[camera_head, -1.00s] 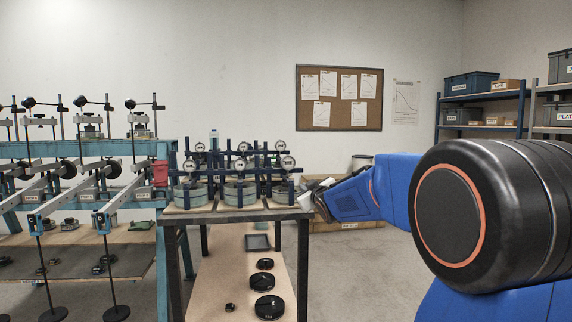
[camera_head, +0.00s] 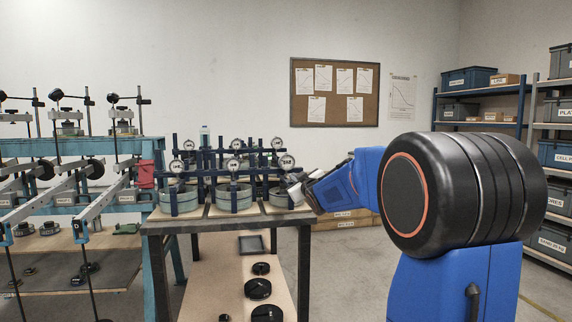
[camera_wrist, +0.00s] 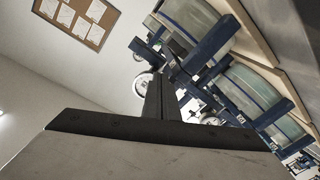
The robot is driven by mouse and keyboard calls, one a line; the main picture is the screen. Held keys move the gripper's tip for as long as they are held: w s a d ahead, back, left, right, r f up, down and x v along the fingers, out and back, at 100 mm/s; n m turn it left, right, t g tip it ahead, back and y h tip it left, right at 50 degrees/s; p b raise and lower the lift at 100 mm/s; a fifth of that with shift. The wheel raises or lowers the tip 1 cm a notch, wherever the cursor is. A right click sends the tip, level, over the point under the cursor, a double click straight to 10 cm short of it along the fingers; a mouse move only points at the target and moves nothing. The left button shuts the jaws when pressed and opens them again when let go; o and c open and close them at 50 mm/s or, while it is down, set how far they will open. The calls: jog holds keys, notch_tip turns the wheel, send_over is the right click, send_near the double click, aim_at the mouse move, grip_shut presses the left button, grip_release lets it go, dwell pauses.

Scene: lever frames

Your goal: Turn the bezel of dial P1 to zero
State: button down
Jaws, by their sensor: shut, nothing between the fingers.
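Several round white-faced dials stand on dark blue posts over grey-green cells on the middle table, among them a front right dial (camera_head: 286,162), a front middle dial (camera_head: 233,165) and a front left dial (camera_head: 176,166). Their labels are too small to read, so I cannot tell which is P1. My gripper (camera_head: 298,190) is at the right end of this row, just below and right of the front right dial. In the wrist view, my gripper's dark fingers (camera_wrist: 161,98) are shut and empty. One dial (camera_wrist: 146,84) shows just left of them there, partly hidden; contact cannot be told.
The blue posts and crossbars (camera_wrist: 205,48) crowd around the fingers. The table (camera_head: 180,222) has a lower shelf with black weights (camera_head: 258,289). A teal lever frame (camera_head: 150,262) stands left. Shelving (camera_head: 480,112) stands right, with open floor before it.

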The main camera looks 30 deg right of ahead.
jog(key=shift+w+d, duration=0.25)
jog(key=shift+w, duration=1.05)
jog(key=shift+w+d, duration=0.2)
jog(key=shift+w, duration=1.1)
jog(key=shift+r, duration=0.15)
jog(key=shift+s+d+r, duration=0.1)
jog(key=shift+d+r, duration=0.15)
jog(key=shift+d, duration=0.35)
jog(key=shift+s+d+r, duration=0.1)
jog(key=shift+d+r, duration=0.15)
jog(key=shift+d, duration=0.3)
jog(key=shift+d+r, duration=0.4)
jog(key=shift+r, duration=0.1)
jog(key=shift+s+d, duration=0.1)
jog(key=shift+d+f, duration=0.2)
jog(key=s, duration=0.6)
jog(key=shift+a+f, duration=0.15)
jog(key=shift+a, duration=0.3)
